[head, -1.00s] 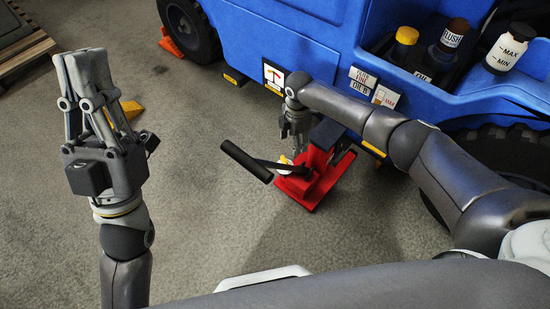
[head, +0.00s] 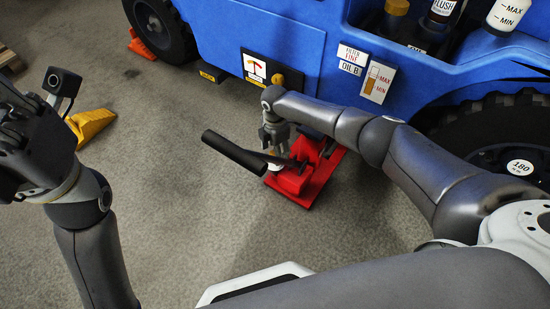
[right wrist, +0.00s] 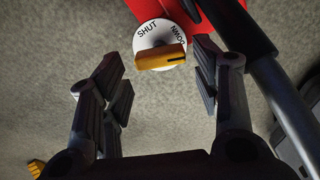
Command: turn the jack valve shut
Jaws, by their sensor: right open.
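The red jack (head: 318,178) stands on the floor by the blue vehicle, with its black handle (head: 233,152) sticking out to the left. In the right wrist view, its valve is a yellow bar knob (right wrist: 160,62) on a white dial (right wrist: 142,42) marked SHUT and DOWN. The knob's black mark is at its right end, on the side of DOWN. My right gripper (head: 275,141) is over the valve, mostly hiding it in the head view. Its open fingers (right wrist: 157,76) are either side of the knob, apart from it. My left gripper (head: 22,130) is cut off at the left edge.
The blue vehicle (head: 270,35) fills the back, with bottles in its tray and a large wheel (head: 495,150) at right. A yellow wedge (head: 90,125) and an orange chock (head: 148,43) lie on the floor.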

